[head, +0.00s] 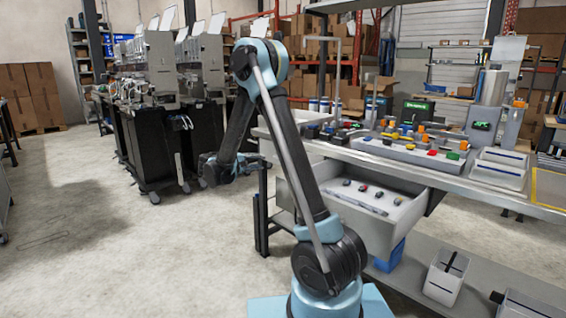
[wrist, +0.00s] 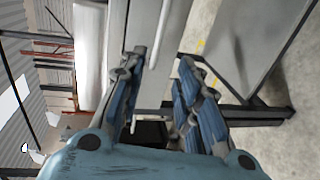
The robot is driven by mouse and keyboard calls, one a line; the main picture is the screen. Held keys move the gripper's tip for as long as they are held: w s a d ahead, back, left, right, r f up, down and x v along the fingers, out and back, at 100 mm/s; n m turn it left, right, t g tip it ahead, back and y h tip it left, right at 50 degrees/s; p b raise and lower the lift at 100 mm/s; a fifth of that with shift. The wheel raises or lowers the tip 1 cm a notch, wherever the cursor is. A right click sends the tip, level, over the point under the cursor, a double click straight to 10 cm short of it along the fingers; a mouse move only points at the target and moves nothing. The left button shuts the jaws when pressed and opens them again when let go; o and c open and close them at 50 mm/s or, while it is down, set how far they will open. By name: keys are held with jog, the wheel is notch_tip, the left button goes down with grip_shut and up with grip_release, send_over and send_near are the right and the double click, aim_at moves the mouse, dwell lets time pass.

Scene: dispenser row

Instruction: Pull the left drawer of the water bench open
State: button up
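The water bench (head: 478,185) stands at the right in the head view. A grey drawer (head: 400,228) under its left part is pulled out, with several small coloured pieces inside. My arm crosses in front of the drawer and hides part of it. My gripper (head: 258,163) is to the left of the drawer and apart from it. In the wrist view my gripper (wrist: 162,78) has its two blue-grey fingers spread, with a gap between them. A pale grey panel with a thin bar (wrist: 160,30) shows beyond the fingertips; I cannot tell whether they touch.
Trays with coloured parts (head: 415,150) stand on the bench top. A white bin (head: 444,278) and a blue bin (head: 390,256) are on the lower shelf. Black cabinets with machines (head: 150,140) stand at the back left. The floor (head: 120,245) at the left is clear.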

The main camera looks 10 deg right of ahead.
jog(key=x, duration=1.6)
jog(key=shift+d, duration=0.55)
jog(key=shift+s, duration=0.1)
grip_shut()
